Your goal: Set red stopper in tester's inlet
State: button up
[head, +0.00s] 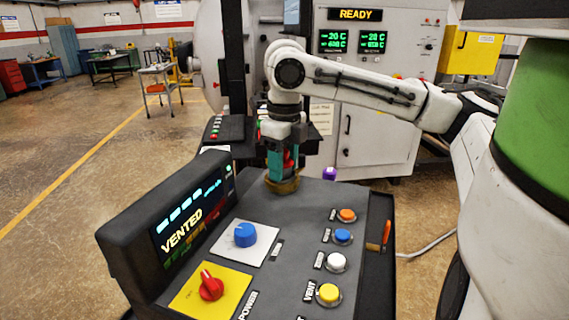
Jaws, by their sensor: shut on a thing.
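The tester (290,245) is a dark console in the foreground with a tilted display reading VENTED. Its inlet shows as a brass-coloured ring (282,185) at the far end of the panel. My gripper (284,165) points straight down over the ring, with teal fingers shut on the red stopper (288,158). Only a small part of the stopper shows between the fingers. Its lower end is hidden, so I cannot tell whether it is above the ring or inside it.
The panel carries a blue knob (244,234), a red knob (210,286) and several coloured buttons, including a yellow one (328,293). An orange-handled tool (386,234) sits at the right edge. The furnace cabinet (375,130) stands behind. Floor at left is open.

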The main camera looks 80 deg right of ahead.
jog(key=shift+s+a+f, duration=0.1)
jog(key=shift+s+f, duration=0.05)
jog(key=shift+f, duration=0.5)
jog(key=shift+s+a+f, duration=0.1)
jog(key=shift+f, duration=0.55)
jog(key=o, duration=1.2)
jog(key=shift+d, duration=0.1)
jog(key=shift+f, duration=0.1)
jog(key=r, duration=1.3)
jog(key=shift+s+d+r+b, duration=0.1)
jog(key=shift+d+r+b, duration=0.15)
jog(key=shift+r+b, duration=0.05)
